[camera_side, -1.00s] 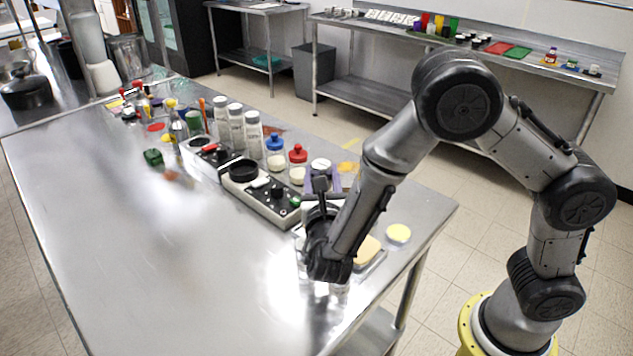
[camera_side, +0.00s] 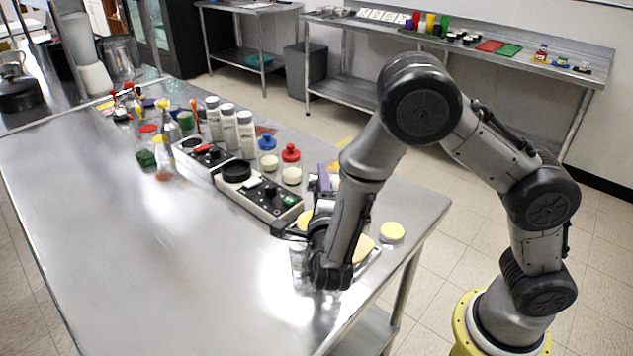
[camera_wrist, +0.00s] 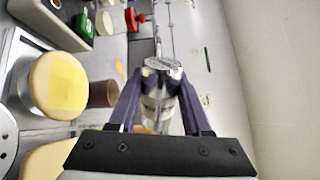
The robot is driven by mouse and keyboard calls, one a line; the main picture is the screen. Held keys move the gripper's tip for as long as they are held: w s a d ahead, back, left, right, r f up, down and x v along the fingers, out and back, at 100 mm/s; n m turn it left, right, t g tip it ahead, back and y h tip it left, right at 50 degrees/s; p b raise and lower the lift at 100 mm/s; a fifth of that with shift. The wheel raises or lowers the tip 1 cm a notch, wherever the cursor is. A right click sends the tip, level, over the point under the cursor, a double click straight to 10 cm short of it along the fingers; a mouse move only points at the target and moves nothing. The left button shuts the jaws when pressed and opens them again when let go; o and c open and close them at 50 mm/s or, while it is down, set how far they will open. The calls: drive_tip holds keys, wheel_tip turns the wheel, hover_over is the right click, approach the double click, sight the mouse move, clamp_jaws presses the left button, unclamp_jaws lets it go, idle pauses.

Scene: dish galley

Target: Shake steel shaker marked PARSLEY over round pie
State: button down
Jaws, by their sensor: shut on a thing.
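In the wrist view, my gripper (camera_wrist: 160,92) has its two purple fingers closed on the sides of a steel shaker (camera_wrist: 158,108). The shaker's lid end faces away from the wrist. Its dark lettering is too blurred to read. A round, pale yellow-topped thing (camera_wrist: 58,84), probably the round pie, lies to the left of the shaker, apart from it. In the side view, my gripper is low over the near right end of the steel table, and my arm mostly hides the shaker. A tan round shape (camera_side: 363,248) shows just right of my wrist.
A black-and-grey appliance (camera_side: 262,192) stands behind my gripper. Red-lidded (camera_side: 291,165) and blue-lidded (camera_side: 267,155) jars and several white bottles stand farther back. The table's left part is bare.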

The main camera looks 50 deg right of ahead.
drive_tip(key=n, duration=0.4)
drive_tip(key=s+d+n, duration=0.1)
drive_tip(key=n, duration=0.1)
drive_tip(key=shift+n, duration=0.3)
wheel_tip(320, 180, down, 2)
drive_tip(key=shift+s+d+f, duration=0.15)
drive_tip(key=shift+f, duration=0.1)
wheel_tip(320, 180, up, 2)
drive_tip(key=shift+r, duration=0.2)
idle(0.3)
